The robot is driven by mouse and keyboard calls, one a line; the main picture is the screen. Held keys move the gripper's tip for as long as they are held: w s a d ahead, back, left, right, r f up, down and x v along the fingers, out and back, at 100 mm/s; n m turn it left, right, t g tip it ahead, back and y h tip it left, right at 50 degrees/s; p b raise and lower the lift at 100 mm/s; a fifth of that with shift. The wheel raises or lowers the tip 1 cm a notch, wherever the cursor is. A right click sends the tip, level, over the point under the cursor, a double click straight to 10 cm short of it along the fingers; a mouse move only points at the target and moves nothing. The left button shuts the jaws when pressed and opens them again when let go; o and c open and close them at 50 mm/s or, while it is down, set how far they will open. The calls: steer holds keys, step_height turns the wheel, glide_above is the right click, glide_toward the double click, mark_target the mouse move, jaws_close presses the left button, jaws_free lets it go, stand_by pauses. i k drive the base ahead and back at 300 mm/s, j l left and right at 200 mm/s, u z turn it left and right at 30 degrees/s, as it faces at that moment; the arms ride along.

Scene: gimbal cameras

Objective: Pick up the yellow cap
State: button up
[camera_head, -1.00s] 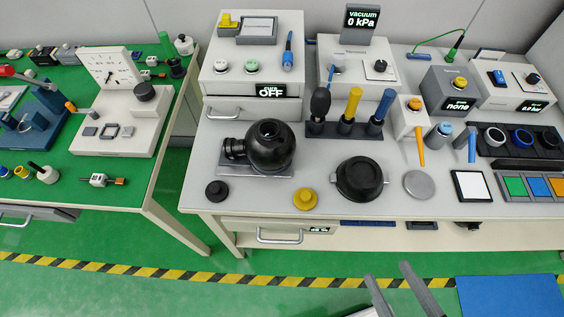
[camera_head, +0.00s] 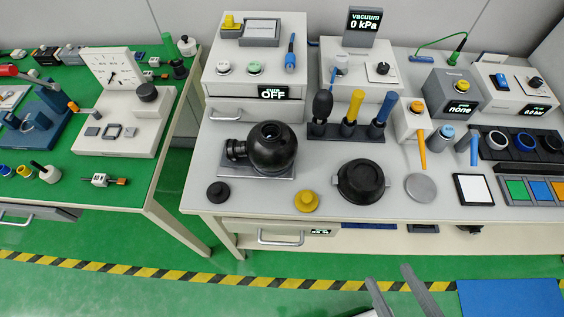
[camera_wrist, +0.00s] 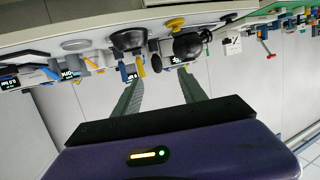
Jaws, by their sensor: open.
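The yellow cap (camera_head: 306,201) is a small round piece with a raised knob, lying near the front edge of the grey worktable, between a black cap and a black round dish. It also shows in the wrist view (camera_wrist: 175,23), at the top middle. My gripper (camera_head: 388,285) is in front of the table, low in the head view, with its two fingers apart and nothing between them. In the wrist view my gripper (camera_wrist: 158,78) has its fingers spread, pointing towards the table edge. The cap is apart from the fingers.
The black cap (camera_head: 218,192) lies left of the yellow one. The black dish (camera_head: 362,181) is close on its right, and a black spherical vessel (camera_head: 270,148) stands behind. The grey worktable (camera_head: 340,213) has a bare strip along its front edge. A blue mat (camera_head: 510,298) lies at lower right.

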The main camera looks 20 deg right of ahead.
mark_target(306, 201)
steer(key=k+u, duration=0.35)
steer(key=k+j+u, duration=0.1)
steer(key=u, duration=0.25)
steer(key=k+j+u, duration=0.2)
steer(key=k+u, duration=0.15)
